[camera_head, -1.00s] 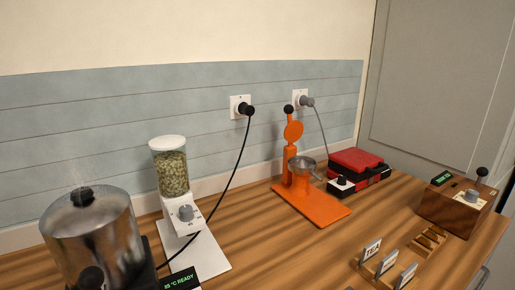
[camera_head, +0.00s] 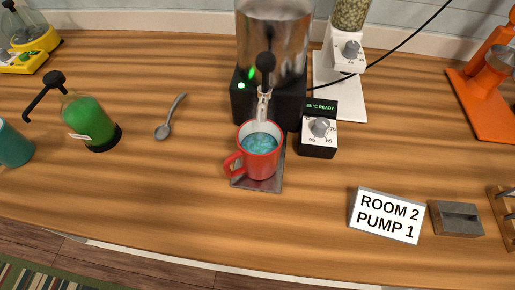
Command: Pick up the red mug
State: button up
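The red mug (camera_head: 261,163) stands upright on a small metal drip plate (camera_head: 268,184) under the tap of a hot-water dispenser (camera_head: 271,50). Its handle points to the left and a little toward me. Bluish liquid (camera_head: 260,144) shows inside it. The spout (camera_head: 263,104) hangs right over the mug's back rim. My gripper is not seen in this view.
A ROOM 2 PUMP 1 sign (camera_head: 387,215) stands front right. The counter in front of the mug is clear.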

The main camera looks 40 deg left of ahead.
aim_at(259, 145)
jog(key=k+j+z, duration=0.2)
jog(key=j, duration=0.2)
jog(key=j+z, duration=0.15)
jog(key=j, duration=0.3)
jog(key=k+j+z, duration=0.2)
jog(key=j, duration=0.2)
jog(key=k+j+z, duration=0.2)
jog(key=j, duration=0.15)
jog(key=k+j+z, duration=0.2)
jog(key=j, duration=0.15)
jog(key=i, duration=0.1)
